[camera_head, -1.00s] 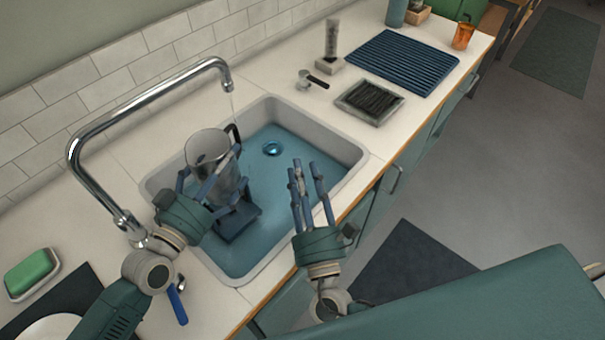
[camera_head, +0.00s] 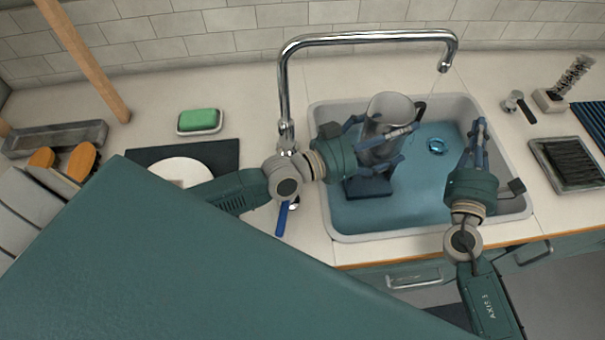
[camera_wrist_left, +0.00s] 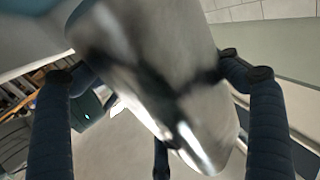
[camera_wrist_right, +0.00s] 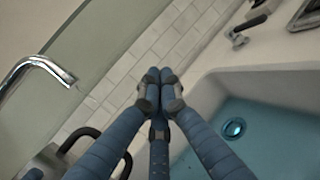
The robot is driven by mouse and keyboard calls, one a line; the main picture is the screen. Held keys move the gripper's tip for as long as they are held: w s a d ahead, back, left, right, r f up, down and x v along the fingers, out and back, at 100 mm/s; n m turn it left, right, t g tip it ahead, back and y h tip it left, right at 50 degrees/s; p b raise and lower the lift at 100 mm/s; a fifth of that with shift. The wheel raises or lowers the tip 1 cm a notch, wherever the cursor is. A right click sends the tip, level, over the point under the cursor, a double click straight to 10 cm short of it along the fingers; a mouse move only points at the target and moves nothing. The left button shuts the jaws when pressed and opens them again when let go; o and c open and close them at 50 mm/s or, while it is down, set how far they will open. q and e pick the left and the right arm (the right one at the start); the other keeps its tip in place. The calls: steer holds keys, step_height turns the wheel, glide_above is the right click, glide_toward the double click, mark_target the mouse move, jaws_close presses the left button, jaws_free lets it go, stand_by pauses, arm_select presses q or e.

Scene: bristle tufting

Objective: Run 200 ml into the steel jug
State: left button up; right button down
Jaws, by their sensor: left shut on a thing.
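The steel jug (camera_head: 385,125) is a glossy grey cylinder with a black handle at its right. It stands upright over the basin, above a dark blue block (camera_head: 369,187). My left gripper (camera_head: 392,147) is shut around its side. In the left wrist view the jug (camera_wrist_left: 160,75) fills the space between the fingers. The chrome tap (camera_head: 445,62) has its spout above and to the right of the jug, with a thin faint stream below. Where it lands is unclear, and the jug's water level is not readable. My right gripper (camera_head: 479,130) is empty, its fingertips together, over the basin's right side.
The grey sink (camera_head: 322,120) has a bluish floor and a drain (camera_head: 437,146). A blue lever (camera_head: 283,218) is at the tap's base. A green soap bar (camera_head: 199,119) lies left.

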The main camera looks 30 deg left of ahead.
arm_select(q)
steer(key=shift+w, duration=0.1)
arm_select(e)
steer(key=w+r+g+y, duration=0.2)
steer(key=w+r+y, duration=0.3)
steer(key=w+r, duration=0.3)
arm_select(q)
steer(key=shift+r, duration=0.1)
arm_select(e)
steer(key=s+a+r+g+y, duration=0.2)
steer(key=r+g+y, duration=0.1)
steer(key=r+y, duration=0.4)
steer(key=s+a+r+g+y, duration=0.15)
steer(key=r+y, duration=0.25)
steer(key=r, duration=0.5)
steer(key=n+g+h, duration=0.1)
steer(key=n+g, duration=0.5)
steer(key=g, duration=1.3)
glide_toward(284, 211)
steer(key=s+a, duration=0.2)
steer(key=a, duration=0.1)
steer(key=s+a, duration=0.1)
steer(key=shift+s+a+r, duration=0.25)
steer(key=shift+s, duration=0.15)
steer(key=shift+s+a, duration=0.15)
steer(key=shift+a, duration=0.25)
